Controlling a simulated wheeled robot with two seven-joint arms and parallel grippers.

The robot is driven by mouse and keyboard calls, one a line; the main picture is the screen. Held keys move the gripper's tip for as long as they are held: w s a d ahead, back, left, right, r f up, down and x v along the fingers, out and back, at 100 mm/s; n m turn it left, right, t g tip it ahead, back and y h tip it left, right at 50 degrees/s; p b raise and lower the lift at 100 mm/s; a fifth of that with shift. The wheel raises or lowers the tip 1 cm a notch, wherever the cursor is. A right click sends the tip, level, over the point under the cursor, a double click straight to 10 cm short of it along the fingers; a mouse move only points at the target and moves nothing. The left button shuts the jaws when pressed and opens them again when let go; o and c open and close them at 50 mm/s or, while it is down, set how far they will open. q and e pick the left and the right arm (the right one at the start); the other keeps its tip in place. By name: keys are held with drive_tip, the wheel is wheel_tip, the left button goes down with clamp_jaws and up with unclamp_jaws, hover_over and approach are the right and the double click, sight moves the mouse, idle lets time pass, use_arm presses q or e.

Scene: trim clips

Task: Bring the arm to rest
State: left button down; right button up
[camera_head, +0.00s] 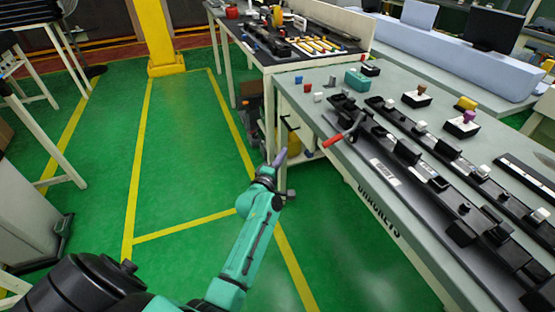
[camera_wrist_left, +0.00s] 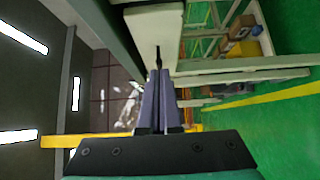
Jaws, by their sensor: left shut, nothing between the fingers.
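My left arm, teal with dark joints, reaches up from the bottom of the head view. Its left gripper (camera_head: 279,158) is at the arm's far end, above the green floor and just left of the workbench's (camera_head: 410,215) near edge. In the left wrist view the two purple-grey fingers of the left gripper (camera_wrist_left: 158,85) lie close together, shut and empty. The gripper appears apart from the bench, with nothing held. My right gripper is not in view.
The workbench bears black rails (camera_head: 440,160), a red-handled tool (camera_head: 340,135) and small coloured blocks. A second bench (camera_head: 300,50) with parts stands behind it. A yellow post (camera_head: 158,40) rises at the back. The green floor (camera_head: 185,150) left of the arm is clear.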

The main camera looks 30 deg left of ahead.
use_arm(q)
drive_tip(key=s+d+f+m+g+h+p, duration=0.1)
drive_tip(key=s+d+f+m+g+p, duration=0.15)
drive_tip(key=s+f+m+g, duration=0.65)
drive_tip(key=s+d+f+m+h+p, duration=0.25)
drive_tip(key=s+f, duration=0.85)
drive_tip(key=f, duration=0.7)
drive_tip(key=s+a+f+m+g, duration=0.1)
drive_tip(key=s+f+m+g, duration=0.1)
drive_tip(key=s, duration=0.7)
drive_tip(key=s+f+m+g+y+p, duration=0.1)
drive_tip(key=s+f+m+g, duration=0.2)
drive_tip(key=s, duration=0.7)
drive_tip(key=s+a+f+m+g+y+p, duration=0.1)
drive_tip(key=s+f+m+g, duration=0.2)
drive_tip(key=s, duration=0.7)
wheel_tip(320, 180, down, 3)
drive_tip(key=shift+s+a+f+m, duration=0.1)
drive_tip(key=shift+s+a+m, duration=0.2)
drive_tip(key=shift+m, duration=0.75)
